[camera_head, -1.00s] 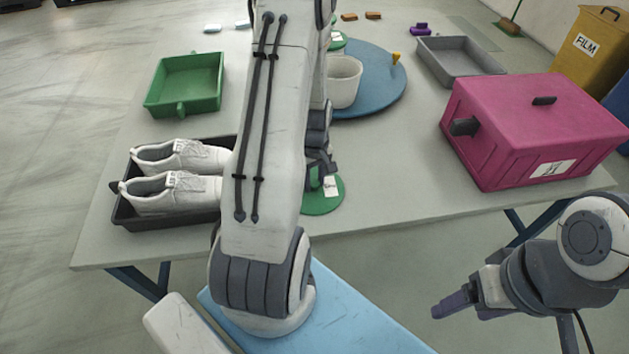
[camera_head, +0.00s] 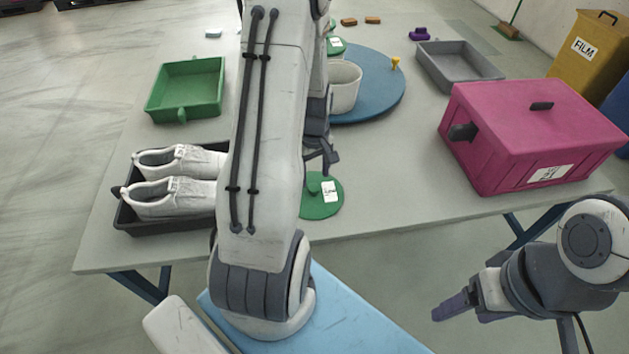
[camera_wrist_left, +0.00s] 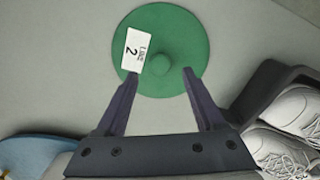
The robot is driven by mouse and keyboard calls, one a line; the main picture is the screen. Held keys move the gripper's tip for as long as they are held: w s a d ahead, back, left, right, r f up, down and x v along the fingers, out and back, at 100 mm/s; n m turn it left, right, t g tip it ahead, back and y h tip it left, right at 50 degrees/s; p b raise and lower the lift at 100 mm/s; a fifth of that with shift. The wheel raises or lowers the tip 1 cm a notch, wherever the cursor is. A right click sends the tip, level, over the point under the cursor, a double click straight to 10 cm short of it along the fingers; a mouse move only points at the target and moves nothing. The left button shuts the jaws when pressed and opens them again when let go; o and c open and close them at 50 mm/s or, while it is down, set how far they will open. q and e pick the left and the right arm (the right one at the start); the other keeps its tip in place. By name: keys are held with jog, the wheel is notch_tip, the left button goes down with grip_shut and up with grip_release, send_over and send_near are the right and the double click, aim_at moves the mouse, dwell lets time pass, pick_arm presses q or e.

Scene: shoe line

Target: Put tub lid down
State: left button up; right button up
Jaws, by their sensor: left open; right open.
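The tub lid (camera_head: 318,205) is a round green disc with a knob and a white label. It lies flat on the table near the front edge. In the left wrist view the lid (camera_wrist_left: 180,45) is ahead of the fingertips, its knob between and just beyond them. My left gripper (camera_head: 325,160) is open and empty, above and behind the lid in the head view; its fingers (camera_wrist_left: 160,75) are spread in the wrist view. A white tub (camera_head: 344,88) stands open on the blue round board (camera_head: 385,100). My right gripper (camera_head: 452,307) is off the table's front right; its fingers look close together from this side.
A black tray (camera_head: 130,215) with white shoes (camera_head: 175,195) is left of the lid. A green tray (camera_head: 187,90) stands behind it. A pink box (camera_head: 530,135) and grey tray (camera_head: 455,60) stand right. Table right of the lid is clear.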

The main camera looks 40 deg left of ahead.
aim_at(315, 188)
pick_arm(q)
notch_tip(315, 188, up, 7)
jog(key=p, duration=0.1)
jog(key=d+r+m, duration=0.5)
jog(key=d+m, duration=0.1)
jog(key=d, duration=0.6)
jog(key=s+d+r+m, duration=0.3)
jog(key=s+d+m, duration=0.5)
jog(key=d, duration=0.1)
jog(key=s+d+r+m+h, duration=0.1)
jog(key=s+d+r+m, duration=0.2)
jog(key=s+d+m, duration=0.4)
jog(key=s+d, duration=0.1)
jog(key=d, duration=0.2)
jog(key=shift+s+r+m, duration=0.15)
jog(key=shift+r+m, duration=0.1)
jog(key=shift+m, duration=0.15)
